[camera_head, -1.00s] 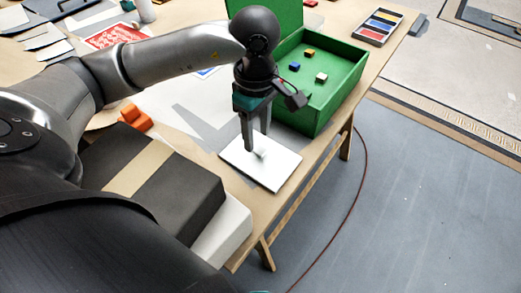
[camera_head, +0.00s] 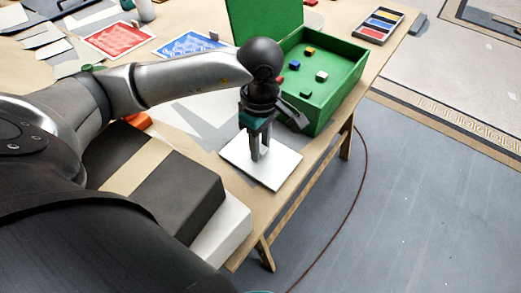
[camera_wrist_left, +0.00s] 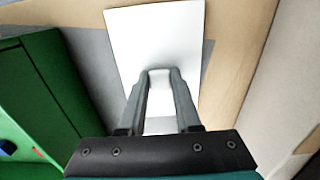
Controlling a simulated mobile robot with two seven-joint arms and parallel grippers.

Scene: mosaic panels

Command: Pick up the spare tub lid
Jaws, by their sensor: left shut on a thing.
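The spare tub lid (camera_head: 278,174) is a flat white rectangular plate with a small raised white grip in its middle. It lies on the wooden table near the front edge, beside the green box. My left gripper (camera_head: 260,154) points down over the lid, with its two fingers shut on the raised grip. In the left wrist view the lid (camera_wrist_left: 152,35) spreads out beyond the fingertips (camera_wrist_left: 159,73), and the grip sits between them. I see no clear gap between lid and table. My right gripper is not in view.
An open green box (camera_head: 338,92) with several small coloured blocks stands just behind the lid. A dark box with a tan band (camera_head: 142,172) is at the left. Red (camera_head: 117,40) and blue (camera_head: 190,46) cards lie at the back. The floor is clear at right.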

